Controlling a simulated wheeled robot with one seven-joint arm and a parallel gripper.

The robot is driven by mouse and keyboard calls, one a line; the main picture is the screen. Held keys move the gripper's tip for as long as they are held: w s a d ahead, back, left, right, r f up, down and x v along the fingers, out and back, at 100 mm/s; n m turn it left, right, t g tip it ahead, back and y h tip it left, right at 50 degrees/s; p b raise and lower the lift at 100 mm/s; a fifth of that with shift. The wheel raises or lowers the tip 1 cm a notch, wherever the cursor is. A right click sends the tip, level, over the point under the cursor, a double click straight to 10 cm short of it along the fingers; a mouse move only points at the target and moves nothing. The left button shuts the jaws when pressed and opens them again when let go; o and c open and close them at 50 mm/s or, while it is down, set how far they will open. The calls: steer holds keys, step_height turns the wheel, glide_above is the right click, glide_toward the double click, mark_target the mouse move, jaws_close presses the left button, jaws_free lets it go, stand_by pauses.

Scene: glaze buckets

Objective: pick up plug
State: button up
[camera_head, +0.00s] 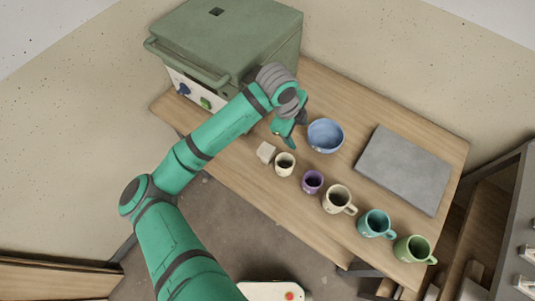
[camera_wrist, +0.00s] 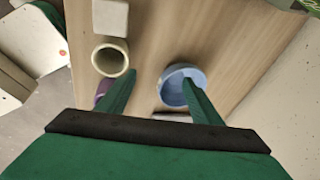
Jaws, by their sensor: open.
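A small pale block (camera_head: 266,152), the likeliest plug, sits on the wooden table near its front edge, left of a cream cup (camera_head: 285,165). In the wrist view the block (camera_wrist: 110,17) is at the top left, beyond the cup (camera_wrist: 112,60). My gripper (camera_head: 284,139) is open above the table, between the block and the blue bowl (camera_head: 325,134). In the wrist view nothing is between its fingertips (camera_wrist: 160,76) but table surface; the bowl (camera_wrist: 173,90) shows behind the right finger. The block is apart from the fingers.
A green kiln (camera_head: 235,35) with a small dark square on its top stands at the table's back left. Purple (camera_head: 312,181), cream (camera_head: 338,198), teal (camera_head: 375,223) and green mugs (camera_head: 413,248) line the front edge. A grey slab (camera_head: 405,168) lies at the right.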

mark_target(264, 147)
steer(key=a+y, duration=0.1)
steer(key=a, duration=0.2)
steer(key=s+a+g+y, duration=0.1)
steer(key=a, duration=0.2)
steer(key=s+a+y, duration=0.1)
steer(key=a, duration=0.3)
steer(key=shift+f+m, duration=0.3)
steer(key=shift+f, duration=0.1)
steer(key=shift+a+f, duration=0.1)
steer(key=shift+f, duration=0.2)
step_height(264, 147, down, 5)
steer(key=shift+r, duration=0.1)
steer(key=shift+s+d+f, duration=0.1)
steer(key=shift+s+f, duration=0.05)
steer(key=shift+f, duration=1.2)
steer(key=shift+s+d+f, duration=0.1)
steer(key=shift+s+f, duration=0.05)
steer(key=shift+f, duration=1.15)
steer(key=shift+c, duration=0.3)
steer(key=c, duration=1.1)
steer(key=shift+r, duration=0.1)
